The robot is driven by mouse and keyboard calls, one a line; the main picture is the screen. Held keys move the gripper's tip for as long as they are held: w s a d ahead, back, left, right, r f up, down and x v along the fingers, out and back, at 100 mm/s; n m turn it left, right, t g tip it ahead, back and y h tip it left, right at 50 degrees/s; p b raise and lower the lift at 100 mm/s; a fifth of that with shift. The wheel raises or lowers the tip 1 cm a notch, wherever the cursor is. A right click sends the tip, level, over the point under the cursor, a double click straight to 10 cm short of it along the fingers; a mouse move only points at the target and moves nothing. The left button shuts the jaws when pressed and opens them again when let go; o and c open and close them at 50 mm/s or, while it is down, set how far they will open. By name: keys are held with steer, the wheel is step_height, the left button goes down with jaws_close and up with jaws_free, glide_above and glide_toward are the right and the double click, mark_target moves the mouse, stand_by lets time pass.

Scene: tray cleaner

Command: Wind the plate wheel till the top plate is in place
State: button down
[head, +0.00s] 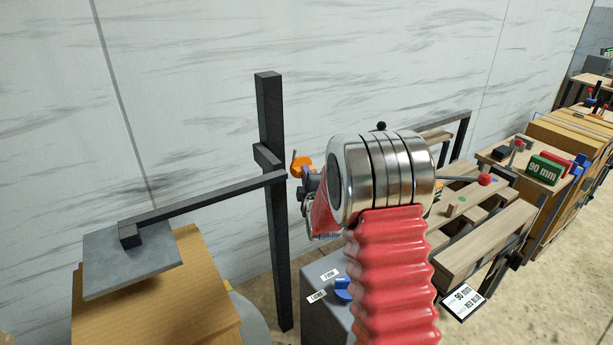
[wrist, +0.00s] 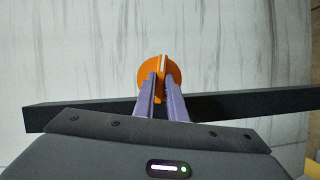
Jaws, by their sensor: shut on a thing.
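The orange plate wheel (head: 301,163) shows beside the dark post (head: 270,130), partly behind my arm. In the wrist view the wheel (wrist: 145,75) has a raised grip bar with a white mark pointing up. My gripper (wrist: 160,82) is shut on that bar, a purple finger on each side. In the head view my arm hides most of the gripper. The grey top plate (head: 105,265) hangs from a dark beam (head: 205,205) over a tan stack (head: 165,305) at the lower left. I cannot tell whether plate and stack touch.
A grey box (head: 325,315) with a blue knob (head: 342,289) and small labels stands right of the post. Wooden rails (head: 485,245) and a table with a green "90 mm" block (head: 545,168) are on the right. A marble-patterned wall (head: 190,80) is behind.

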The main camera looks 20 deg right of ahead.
steer(key=shift+s+d+m+g+y, duration=0.15)
steer(key=shift+m+g+y, duration=0.4)
steer(key=shift+m, duration=0.95)
steer(key=shift+w+d+m+g+y, duration=0.1)
steer(key=shift+m+g+y, duration=0.45)
steer(key=shift+m, duration=0.95)
steer(key=c, duration=2.2)
jaws_free()
steer(key=o, duration=0.4)
steer(key=shift+r, duration=0.15)
steer(key=shift+r, duration=0.1)
steer(key=d+v, duration=0.1)
steer(key=v, duration=1.2)
steer(key=shift+s+a, duration=0.35)
steer(key=shift+a, duration=0.1)
